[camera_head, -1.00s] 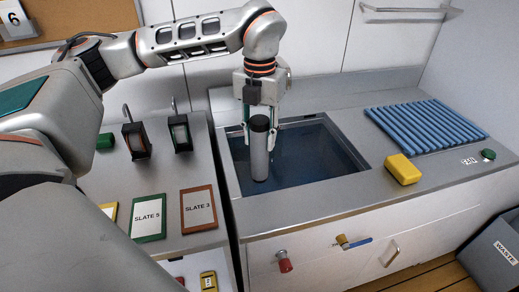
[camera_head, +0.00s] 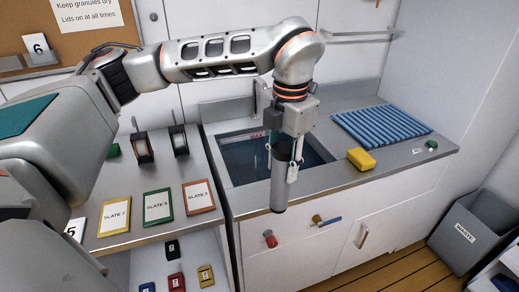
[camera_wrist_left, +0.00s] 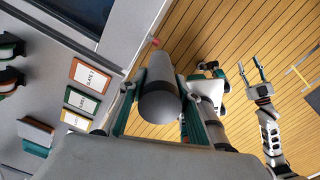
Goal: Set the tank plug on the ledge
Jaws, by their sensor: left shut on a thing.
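The tank plug, a grey cylinder with dark bands (camera_head: 278,188), hangs upright in my left gripper (camera_head: 284,150). In the head view its lower end overlaps the counter's front edge. The left wrist view shows its rounded grey end (camera_wrist_left: 160,103) between the fingers, with floor behind it. The tank (camera_head: 238,158) is a sunken basin with dark liquid, behind the plug. A steel ledge (camera_head: 248,202) runs along the tank's front; contact with the plug cannot be made out. My right gripper (camera_wrist_left: 251,69) is open and empty over the floor in the wrist view.
A yellow block (camera_head: 361,159), blue ribbed mat (camera_head: 380,126) and green button (camera_head: 431,146) lie right of the tank. Slates (camera_head: 158,206) lie on the left counter. A red knob (camera_head: 270,239) juts from the front panel. A waste bin (camera_head: 468,235) stands right.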

